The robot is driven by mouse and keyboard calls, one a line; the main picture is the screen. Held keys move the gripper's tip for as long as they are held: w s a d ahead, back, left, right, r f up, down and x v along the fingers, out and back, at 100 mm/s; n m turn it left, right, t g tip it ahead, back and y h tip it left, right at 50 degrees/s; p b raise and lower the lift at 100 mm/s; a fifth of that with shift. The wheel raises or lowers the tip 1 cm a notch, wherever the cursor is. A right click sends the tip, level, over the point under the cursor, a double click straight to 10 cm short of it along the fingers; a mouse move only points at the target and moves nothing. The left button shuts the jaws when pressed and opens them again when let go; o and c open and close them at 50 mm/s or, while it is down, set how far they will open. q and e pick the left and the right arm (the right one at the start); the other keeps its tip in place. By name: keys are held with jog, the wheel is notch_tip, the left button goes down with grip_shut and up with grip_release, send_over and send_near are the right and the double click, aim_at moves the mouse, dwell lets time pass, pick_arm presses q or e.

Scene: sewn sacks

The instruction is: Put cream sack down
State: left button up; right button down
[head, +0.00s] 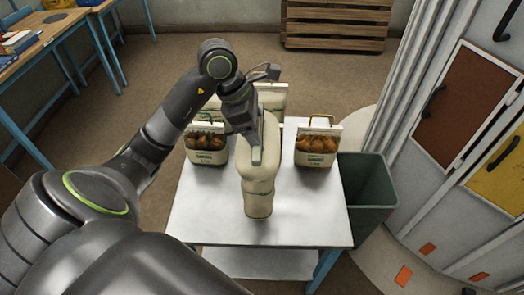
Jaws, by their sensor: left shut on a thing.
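The cream sack (258,188) is a tall pale bundle in the middle of the head view, above or on the white table (200,223). My left gripper (256,155) comes down on it from above and is shut on its upper part. The sack hangs or stands roughly upright; I cannot tell whether its bottom touches the table top. The gripper hides part of the sack's top. My right gripper is not in view.
Printed sacks stand on the table to the left (207,157) and right (315,159), with another pale one (272,92) behind. A green bin (372,205) stands off the table's right side. The table's front is clear.

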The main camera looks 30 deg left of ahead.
pick_arm(q)
notch_tip(320, 180, down, 4)
jog(key=shift+s+f+p, duration=0.15)
jog(key=shift+f+p, duration=0.05)
jog(key=shift+p, duration=0.35)
notch_tip(320, 180, down, 5)
jog(key=shift+r+p, duration=0.1)
jog(key=shift+p, duration=0.45)
jog(key=o, duration=1.7)
jog(key=shift+f, duration=0.2)
jog(key=o, duration=0.3)
jog(key=shift+r, duration=0.1)
jog(key=shift+o, duration=0.2)
jog(key=shift+r, duration=0.1)
jog(key=b+v, duration=0.2)
jog(key=v, duration=1)
